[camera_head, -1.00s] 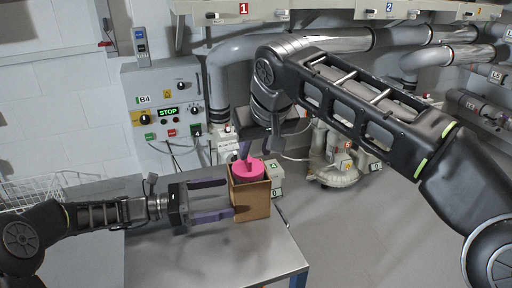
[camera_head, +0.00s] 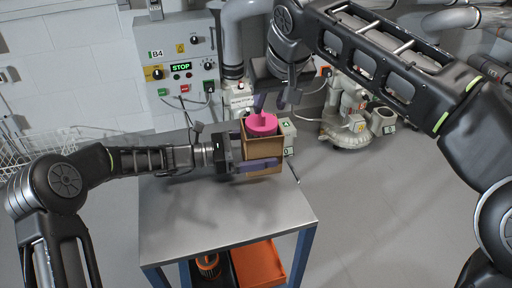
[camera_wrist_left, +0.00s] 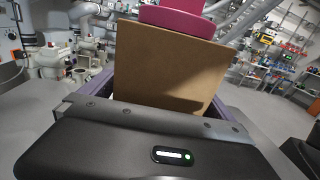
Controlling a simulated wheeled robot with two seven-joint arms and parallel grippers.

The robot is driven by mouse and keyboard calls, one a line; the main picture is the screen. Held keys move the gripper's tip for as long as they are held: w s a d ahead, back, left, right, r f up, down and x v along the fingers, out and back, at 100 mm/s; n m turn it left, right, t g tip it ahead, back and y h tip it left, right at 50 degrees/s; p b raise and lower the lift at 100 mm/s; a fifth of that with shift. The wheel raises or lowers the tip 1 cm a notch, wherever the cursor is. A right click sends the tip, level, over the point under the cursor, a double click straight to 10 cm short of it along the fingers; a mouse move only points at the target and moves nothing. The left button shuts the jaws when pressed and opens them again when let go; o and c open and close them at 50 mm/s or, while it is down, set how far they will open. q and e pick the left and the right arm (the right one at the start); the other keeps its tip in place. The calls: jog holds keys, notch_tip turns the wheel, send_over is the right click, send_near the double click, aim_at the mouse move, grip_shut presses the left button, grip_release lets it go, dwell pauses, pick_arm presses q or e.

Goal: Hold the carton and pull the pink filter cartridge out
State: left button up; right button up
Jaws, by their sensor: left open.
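The open-topped brown carton (camera_head: 264,147) stands on the metal table, with the pink filter cartridge (camera_head: 261,124) upright in it and sticking out at the top. My left gripper (camera_head: 262,158) is open, with its purple fingers along two sides of the carton. The left wrist view shows the carton wall (camera_wrist_left: 165,65) between these fingers, with the pink cartridge (camera_wrist_left: 185,18) above its rim. My right gripper (camera_head: 270,104) points down just above the cartridge. Its fingers look spread and empty; whether they touch the cartridge is hard to tell.
The steel table (camera_head: 220,210) is clear in front of the carton. A control box (camera_head: 180,70) marked B4 is behind on the left. A small light box (camera_head: 287,135) stands right behind the carton. An orange bin (camera_head: 258,264) is on the shelf below.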

pick_arm(q)
jog(key=shift+c, duration=0.6)
jog(key=c, duration=1.4)
jog(key=shift+o, duration=0.2)
